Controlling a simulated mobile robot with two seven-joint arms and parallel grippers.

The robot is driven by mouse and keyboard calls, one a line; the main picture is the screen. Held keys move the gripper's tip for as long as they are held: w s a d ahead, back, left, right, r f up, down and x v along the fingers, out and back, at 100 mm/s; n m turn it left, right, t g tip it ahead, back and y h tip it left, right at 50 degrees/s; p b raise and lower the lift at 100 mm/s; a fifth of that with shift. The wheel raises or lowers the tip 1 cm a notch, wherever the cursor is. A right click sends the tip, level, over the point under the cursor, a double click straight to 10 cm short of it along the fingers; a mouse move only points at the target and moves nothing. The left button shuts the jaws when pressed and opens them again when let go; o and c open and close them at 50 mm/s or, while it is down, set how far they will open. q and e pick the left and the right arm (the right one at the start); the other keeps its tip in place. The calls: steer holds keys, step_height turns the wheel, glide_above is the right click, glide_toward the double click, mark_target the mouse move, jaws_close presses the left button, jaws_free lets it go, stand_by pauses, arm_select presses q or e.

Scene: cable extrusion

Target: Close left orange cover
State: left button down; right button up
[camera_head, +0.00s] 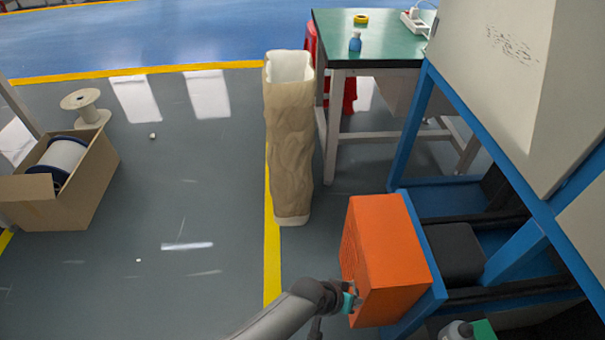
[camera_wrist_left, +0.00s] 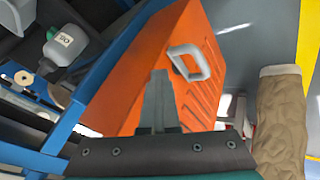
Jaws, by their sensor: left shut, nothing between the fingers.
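The orange cover (camera_head: 388,258) is a box-like guard at the side of the blue machine frame. Its back edge lies along a blue upright; I cannot tell whether it is fully closed. In the left wrist view the cover (camera_wrist_left: 140,75) fills the middle, with vent ridges and a grey handle (camera_wrist_left: 190,62) on its face. My left gripper (camera_head: 352,297) is at the lower part of the cover's left face. In the wrist view its fingers (camera_wrist_left: 158,78) are shut with nothing between them, below and left of the handle. Contact with the cover is unclear. My right gripper is not in view.
A tall wrapped column (camera_head: 291,140) stands behind the cover, near a green-topped table (camera_head: 375,38). The blue machine frame (camera_head: 415,130) fills the right side. A carton with a cable spool (camera_head: 65,170) sits far left. The grey floor between is mostly clear.

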arm_select(q)
steer(key=shift+s+d+r, duration=0.1)
steer(key=shift+s+d, duration=0.4)
steer(key=shift+d, duration=0.1)
steer(key=shift+a, duration=0.1)
steer(key=s+a+p, duration=0.3)
steer(key=s+a, duration=0.1)
steer(key=a, duration=0.8)
steer(key=shift+s+a+r, duration=0.2)
steer(key=shift+s+r, duration=0.1)
steer(key=shift+r, duration=0.1)
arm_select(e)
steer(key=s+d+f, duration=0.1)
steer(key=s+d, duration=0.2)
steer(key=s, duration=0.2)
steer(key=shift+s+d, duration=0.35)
